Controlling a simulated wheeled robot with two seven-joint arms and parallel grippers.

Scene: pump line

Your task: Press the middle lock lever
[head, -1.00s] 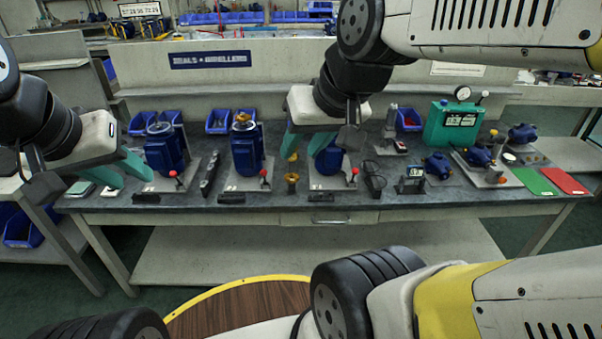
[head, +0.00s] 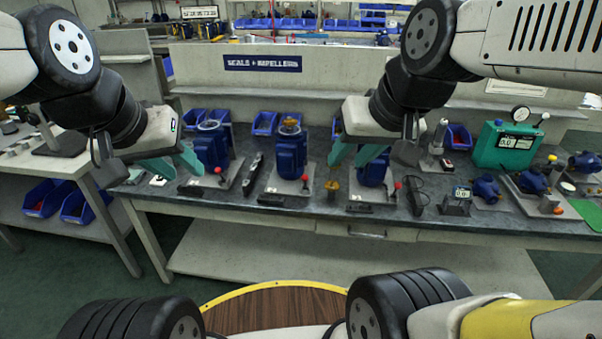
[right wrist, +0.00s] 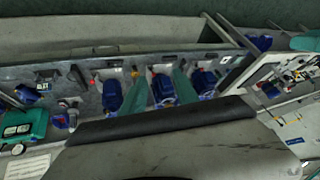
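Three blue pumps on light plates stand in a row on the bench, each with a red-knobbed lever at its front right. The middle lock lever (head: 304,179) stands upright beside the middle pump (head: 291,153), with nothing touching it. The left lever (head: 218,171) and right lever (head: 397,186) also look upright. My left gripper (head: 174,166) is open and empty, left of the left pump (head: 211,147). My right gripper (head: 354,156) is open and empty, in front of the right pump (head: 372,170) and partly hiding it. The right wrist view shows its teal fingers (right wrist: 160,95) apart over the pumps.
A teal gauge box (head: 503,146) and a small display stand (head: 456,202) are on the right of the bench (head: 330,212). A brass fitting (head: 333,187) stands between the middle and right pumps. Blue bins (head: 265,123) line the back. Black blocks lie along the front edge.

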